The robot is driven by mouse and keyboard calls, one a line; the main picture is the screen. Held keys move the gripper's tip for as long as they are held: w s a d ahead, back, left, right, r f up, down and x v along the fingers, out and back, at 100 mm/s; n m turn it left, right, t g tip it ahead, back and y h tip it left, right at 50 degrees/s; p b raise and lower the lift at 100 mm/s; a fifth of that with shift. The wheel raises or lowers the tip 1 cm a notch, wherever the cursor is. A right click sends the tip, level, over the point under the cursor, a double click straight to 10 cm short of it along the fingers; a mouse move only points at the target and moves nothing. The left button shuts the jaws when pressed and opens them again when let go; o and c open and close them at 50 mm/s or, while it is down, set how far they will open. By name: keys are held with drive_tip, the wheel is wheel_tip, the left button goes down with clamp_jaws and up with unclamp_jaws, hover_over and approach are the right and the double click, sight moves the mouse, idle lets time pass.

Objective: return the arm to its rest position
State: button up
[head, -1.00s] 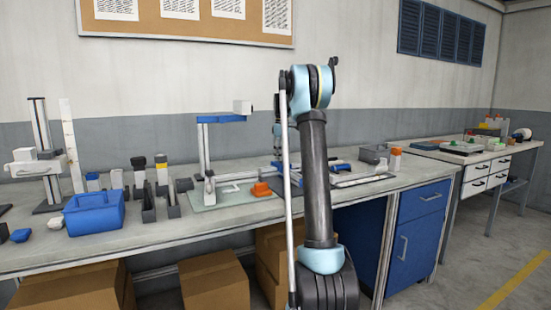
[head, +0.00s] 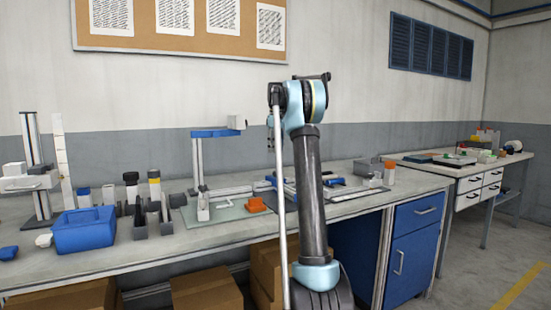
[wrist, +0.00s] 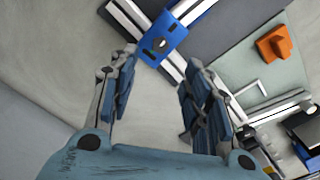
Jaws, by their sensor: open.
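My arm stands in the middle of the head view, with its elbow raised high above the bench (head: 200,262). My gripper (wrist: 160,78) is open and empty in the wrist view. Its two fingers are spread apart over the grey bench top. In the head view my gripper is mostly hidden behind my own arm. Beyond the fingers in the wrist view is a blue plate with a round hole (wrist: 163,43) on metal rails. An orange block (wrist: 273,43) lies on a pale green mat (wrist: 262,75) to the right, apart from the fingers.
On the bench stand a blue bin (head: 84,230), several dark holders and bottles at left, and a blue-topped metal frame (head: 215,133). An orange-capped bottle (head: 389,173) stands at right. Cardboard boxes (head: 205,290) and a blue cabinet (head: 414,245) are below. Floor at right is clear.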

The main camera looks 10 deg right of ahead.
drive_tip(key=shift+r, duration=0.4)
